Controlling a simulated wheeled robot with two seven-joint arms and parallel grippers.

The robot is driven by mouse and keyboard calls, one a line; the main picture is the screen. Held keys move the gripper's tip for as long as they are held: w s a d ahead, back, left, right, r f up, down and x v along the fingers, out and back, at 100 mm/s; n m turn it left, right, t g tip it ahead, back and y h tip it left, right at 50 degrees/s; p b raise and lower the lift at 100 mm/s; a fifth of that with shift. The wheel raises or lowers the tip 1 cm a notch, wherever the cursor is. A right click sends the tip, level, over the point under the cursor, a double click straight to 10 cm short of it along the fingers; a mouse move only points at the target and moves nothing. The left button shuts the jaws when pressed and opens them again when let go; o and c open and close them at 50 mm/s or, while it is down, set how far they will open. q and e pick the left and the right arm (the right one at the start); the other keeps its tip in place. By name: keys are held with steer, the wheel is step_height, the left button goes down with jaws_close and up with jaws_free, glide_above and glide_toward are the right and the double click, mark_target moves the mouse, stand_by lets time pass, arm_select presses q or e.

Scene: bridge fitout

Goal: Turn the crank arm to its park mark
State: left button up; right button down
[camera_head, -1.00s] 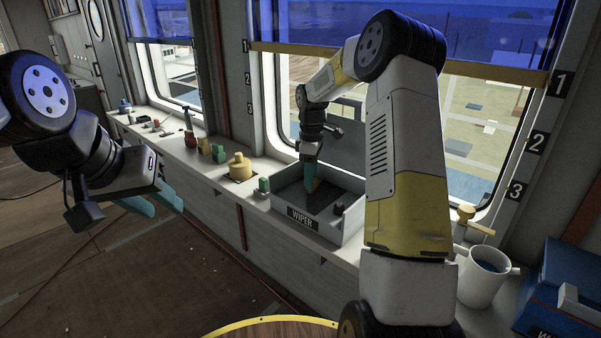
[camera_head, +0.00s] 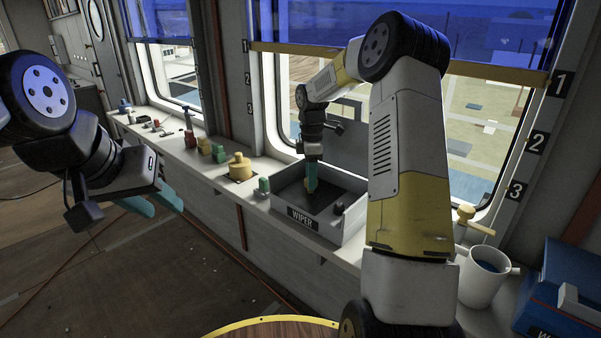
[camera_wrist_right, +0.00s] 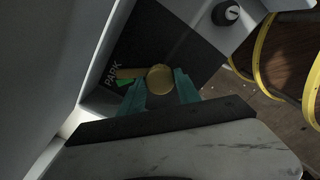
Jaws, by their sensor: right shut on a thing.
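The grey WIPER box (camera_head: 302,219) stands on the window ledge with its lid up. My right gripper (camera_head: 311,186) reaches down into it, teal fingers shut on the round brass knob of the crank arm. In the right wrist view, the knob (camera_wrist_right: 160,77) sits between the right gripper's fingertips (camera_wrist_right: 160,88). The brass bar of the crank arm (camera_wrist_right: 130,73) runs left from the knob, close beside a green mark (camera_wrist_right: 124,83) and the white word PARK (camera_wrist_right: 112,75). Exact alignment is hard to tell. My left gripper (camera_head: 154,202) is open and empty, away from the ledge.
A black knob (camera_head: 338,208) is at the box's right side; it also shows in the wrist view (camera_wrist_right: 232,13). A yellow knob (camera_head: 240,167) and green block (camera_head: 219,154) stand left on the ledge. A white mug (camera_head: 484,280) and blue box (camera_head: 562,290) stand right.

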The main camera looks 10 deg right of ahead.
steer(key=c, duration=0.9)
jaws_free()
steer(key=shift+o, duration=0.2)
steer(key=shift+r, duration=0.1)
step_height(320, 180, up, 8)
steer(key=shift+f, duration=0.15)
